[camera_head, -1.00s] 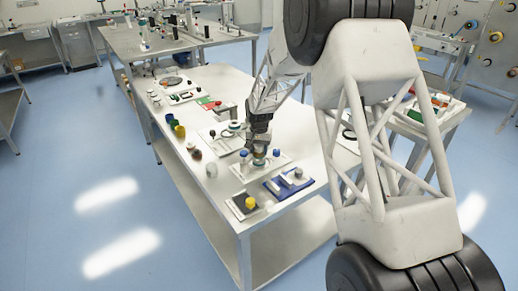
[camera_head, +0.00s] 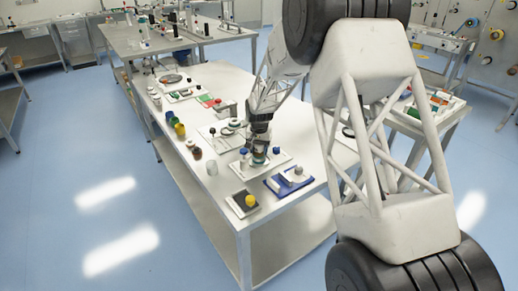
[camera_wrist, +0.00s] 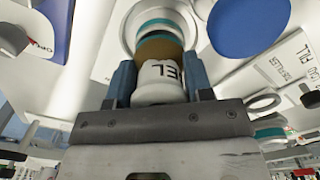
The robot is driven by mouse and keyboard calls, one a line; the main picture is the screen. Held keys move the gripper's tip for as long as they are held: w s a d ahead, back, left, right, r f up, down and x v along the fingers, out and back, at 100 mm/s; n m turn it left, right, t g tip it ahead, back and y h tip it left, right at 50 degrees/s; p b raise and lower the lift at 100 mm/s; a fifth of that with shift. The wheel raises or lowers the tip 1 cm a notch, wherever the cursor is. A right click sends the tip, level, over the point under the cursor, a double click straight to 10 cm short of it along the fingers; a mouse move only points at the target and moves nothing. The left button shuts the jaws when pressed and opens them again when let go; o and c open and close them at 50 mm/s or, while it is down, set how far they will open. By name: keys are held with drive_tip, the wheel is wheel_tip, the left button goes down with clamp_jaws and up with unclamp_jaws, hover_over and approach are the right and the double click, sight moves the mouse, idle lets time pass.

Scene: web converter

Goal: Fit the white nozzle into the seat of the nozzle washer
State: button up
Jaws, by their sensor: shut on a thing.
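My gripper (camera_wrist: 162,78) is shut on the white nozzle (camera_wrist: 158,88), a white piece with dark letters ending in "EL", between its blue fingertips in the wrist view. Past the nozzle are a brown-orange band and a teal ring, with a wide pale round rim (camera_wrist: 128,28), apparently the nozzle washer, around them. The nozzle is in line with this rim; I cannot tell whether it is seated. In the head view my gripper (camera_head: 259,150) points down, low over a white plate (camera_head: 281,157) on the table.
A blue-capped piece (camera_head: 244,153) stands just left of my gripper; a large blue disc (camera_wrist: 248,25) shows in the wrist view. In front are a blue tray (camera_head: 275,186) and a dark block with a yellow knob (camera_head: 250,201). Several small jars line the left table edge.

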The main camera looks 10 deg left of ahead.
drive_tip(key=shift+f, duration=0.45)
idle(0.3)
drive_tip(key=o, duration=1.2)
drive_tip(key=shift+r, duration=3.9)
